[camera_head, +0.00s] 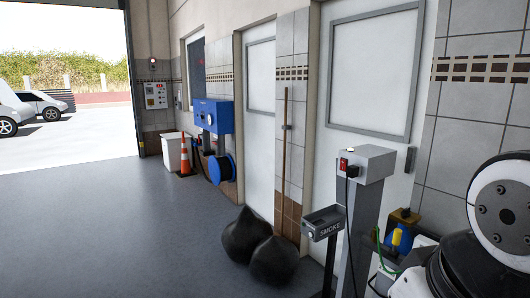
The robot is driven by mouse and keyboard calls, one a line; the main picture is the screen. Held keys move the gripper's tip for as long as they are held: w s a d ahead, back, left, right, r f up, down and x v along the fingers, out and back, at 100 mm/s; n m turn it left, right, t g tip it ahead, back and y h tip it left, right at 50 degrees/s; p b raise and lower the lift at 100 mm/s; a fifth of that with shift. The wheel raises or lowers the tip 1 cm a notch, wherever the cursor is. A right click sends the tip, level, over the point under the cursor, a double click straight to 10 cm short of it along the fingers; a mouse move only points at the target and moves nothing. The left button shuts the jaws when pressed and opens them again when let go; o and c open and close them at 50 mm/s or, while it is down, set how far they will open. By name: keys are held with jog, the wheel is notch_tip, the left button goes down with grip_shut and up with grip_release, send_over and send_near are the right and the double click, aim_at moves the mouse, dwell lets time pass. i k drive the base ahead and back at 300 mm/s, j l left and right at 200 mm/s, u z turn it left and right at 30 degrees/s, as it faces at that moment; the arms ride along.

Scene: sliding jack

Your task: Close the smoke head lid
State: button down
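The smoke head (323,223) is a small dark grey box with "SMOKE" written on its front face. It stands on a thin dark post in the lower right middle of the head view. Its top looks dark with a lighter rim; whether the lid is open or closed is too small to tell. A white and black link of my own arm fills the lower right corner. My gripper is not in view.
A grey pedestal (365,165) with a red switch and plug stands just right of the smoke head. Two black bags (262,245) lie on the floor to its left. A broom handle (284,160) leans on the wall. The floor (120,225) at left is clear.

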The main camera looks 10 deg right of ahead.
aim_at(340, 181)
jog(key=i+j+u, duration=0.15)
jog(key=i, duration=1.85)
jog(key=i+j+z, duration=0.1)
jog(key=i+z, duration=0.25)
jog(key=i, duration=0.2)
jog(key=i+j+z, duration=0.3)
jog(key=i, duration=0.25)
